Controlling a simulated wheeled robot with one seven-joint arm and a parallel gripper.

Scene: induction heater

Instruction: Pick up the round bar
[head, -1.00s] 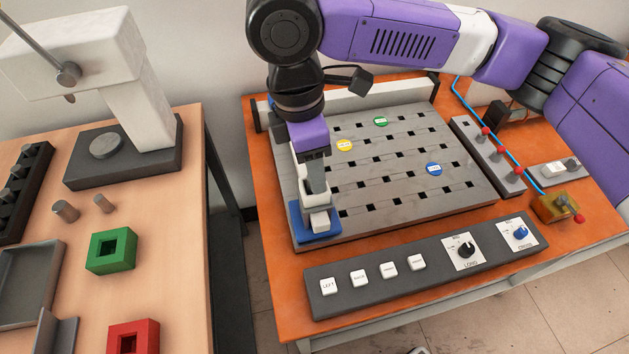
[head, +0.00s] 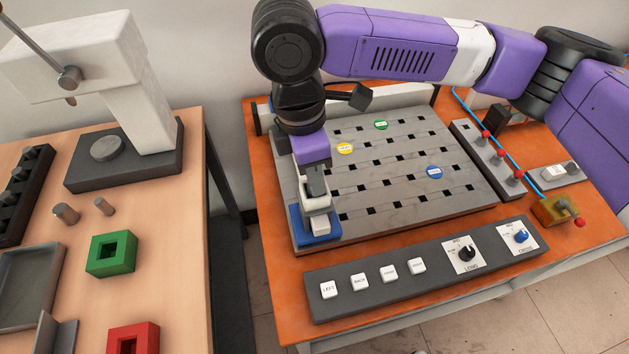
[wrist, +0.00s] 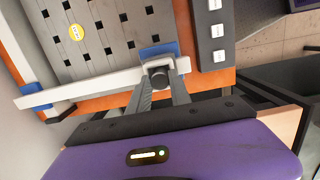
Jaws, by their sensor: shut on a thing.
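My gripper (head: 315,192) points down over the near left corner of the grey slotted plate (head: 385,190). In the wrist view, its two fingers (wrist: 159,84) are shut on a dark round bar (wrist: 158,74), with one finger on each side. The bar's end faces the camera. It sits at a white holder with a blue base (wrist: 158,52); I cannot tell whether the bar touches the holder. In the head view the bar is hidden by the fingers, and the blue base (head: 333,236) shows under them.
A button panel (head: 425,270) lies along the table's near edge. A red-knobbed strip (head: 488,158) is right of the plate. A white rail (wrist: 80,92) runs along the plate's edge. The left table holds short cylinders (head: 66,213), a green block (head: 111,254) and a red block (head: 133,338).

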